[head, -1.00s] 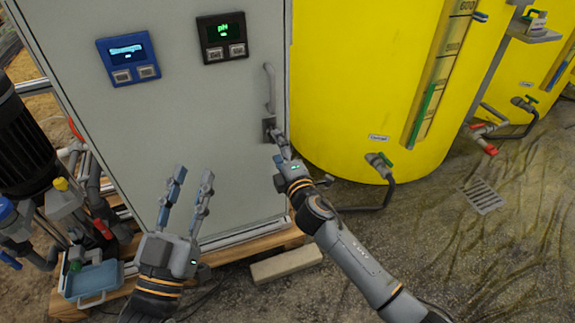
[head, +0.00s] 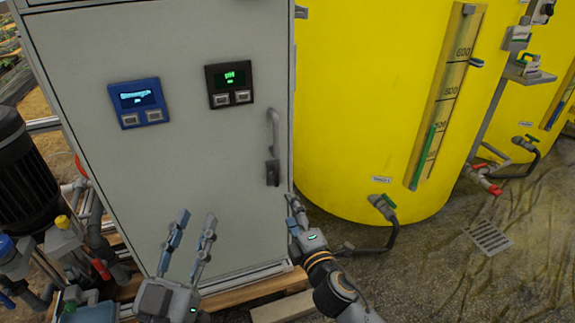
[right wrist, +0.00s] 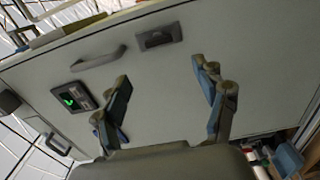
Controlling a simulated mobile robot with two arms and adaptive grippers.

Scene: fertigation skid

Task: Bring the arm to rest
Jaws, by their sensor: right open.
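My right gripper (head: 293,204) is open and empty, just below and right of the door latch (head: 272,172) of the grey cabinet (head: 190,195), apart from it in the head view. In the right wrist view my right gripper's fingers (right wrist: 160,78) stand wide apart, facing the cabinet door with nothing between them. My left gripper (head: 196,217) is open and empty in front of the lower door, its two fingers spread upward. The door looks shut.
A bar handle (head: 272,130) sits above the latch. A blue panel (head: 138,103) and a black pH panel (head: 230,84) are on the door. A black pump motor (head: 25,165) stands left.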

